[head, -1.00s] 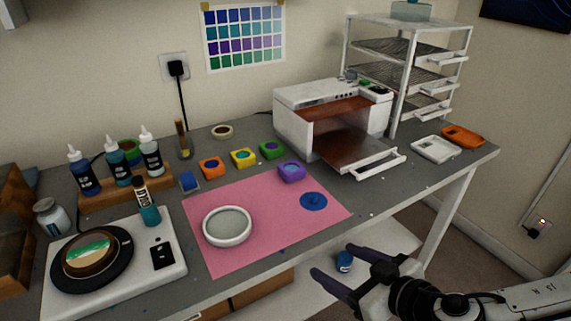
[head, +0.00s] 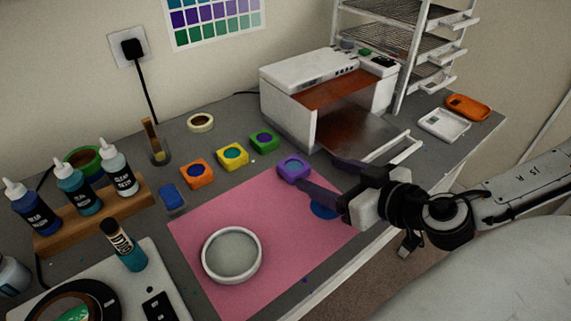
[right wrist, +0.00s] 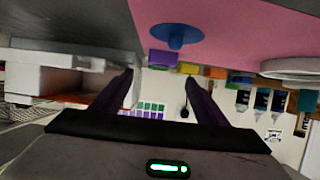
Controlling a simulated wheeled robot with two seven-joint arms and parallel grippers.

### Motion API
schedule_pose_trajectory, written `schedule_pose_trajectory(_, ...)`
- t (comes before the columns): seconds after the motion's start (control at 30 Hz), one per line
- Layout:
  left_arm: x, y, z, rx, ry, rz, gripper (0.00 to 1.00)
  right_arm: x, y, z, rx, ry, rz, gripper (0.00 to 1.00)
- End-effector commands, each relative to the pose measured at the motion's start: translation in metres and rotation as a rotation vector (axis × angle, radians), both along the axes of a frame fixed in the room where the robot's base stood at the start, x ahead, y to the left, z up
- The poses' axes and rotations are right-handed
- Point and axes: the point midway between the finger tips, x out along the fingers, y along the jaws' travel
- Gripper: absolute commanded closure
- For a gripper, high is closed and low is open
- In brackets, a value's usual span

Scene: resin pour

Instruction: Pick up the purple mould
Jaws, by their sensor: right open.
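The purple mould (head: 293,168) sits on the grey bench at the far edge of the pink mat, with a blue-violet patch inside it. My right gripper (head: 320,173) reaches in from the right with its dark fingers spread and empty. One fingertip is close to the mould's front right side; I cannot tell whether it touches. In the right wrist view, which is upside down, the purple mould (right wrist: 163,59) is ahead, roughly in line with the gap between the fingers (right wrist: 159,77). My left gripper is not in view.
Green (head: 264,140), yellow (head: 232,163) and orange (head: 197,182) moulds stand in a row left of the purple one. A white open-fronted machine (head: 290,112) stands behind. A round white dish (head: 260,257) and a blue disc (head: 324,210) are on the pink mat (head: 200,230).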

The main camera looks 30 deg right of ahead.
Motion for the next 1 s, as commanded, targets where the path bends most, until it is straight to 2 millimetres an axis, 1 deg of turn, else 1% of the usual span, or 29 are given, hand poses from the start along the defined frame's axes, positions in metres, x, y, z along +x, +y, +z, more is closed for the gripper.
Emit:
schedule_pose_trajectory(0.03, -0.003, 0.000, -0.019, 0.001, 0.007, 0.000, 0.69, 0.007, 0.001, -0.011, 0.002, -0.005, 0.001, 0.33)
schedule_pose_trajectory(0.1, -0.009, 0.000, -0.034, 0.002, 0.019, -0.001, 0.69, 0.016, 0.002, -0.015, 0.003, -0.006, 0.001, 0.33)
schedule_pose_trajectory(0.2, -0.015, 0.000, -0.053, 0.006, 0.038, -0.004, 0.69, 0.024, 0.002, -0.018, -0.001, -0.004, 0.000, 0.33)
schedule_pose_trajectory(0.3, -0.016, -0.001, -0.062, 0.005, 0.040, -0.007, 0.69, 0.030, 0.002, -0.019, 0.000, -0.003, 0.000, 0.33)
schedule_pose_trajectory(0.57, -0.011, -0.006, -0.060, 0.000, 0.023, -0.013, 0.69, 0.039, 0.004, -0.018, 0.003, -0.002, 0.002, 0.33)
schedule_pose_trajectory(0.67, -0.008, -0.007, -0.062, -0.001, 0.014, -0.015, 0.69, 0.048, 0.006, -0.024, 0.008, -0.003, 0.000, 0.33)
schedule_pose_trajectory(0.8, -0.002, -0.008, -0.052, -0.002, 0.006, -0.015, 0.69, 0.062, 0.009, -0.027, 0.008, -0.002, 0.001, 0.33)
schedule_pose_trajectory(0.9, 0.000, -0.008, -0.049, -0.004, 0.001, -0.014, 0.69, 0.073, 0.008, -0.031, 0.007, -0.004, 0.000, 0.33)
schedule_pose_trajectory(1.0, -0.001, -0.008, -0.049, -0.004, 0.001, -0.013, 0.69, 0.079, 0.009, -0.035, 0.005, -0.001, 0.000, 0.33)
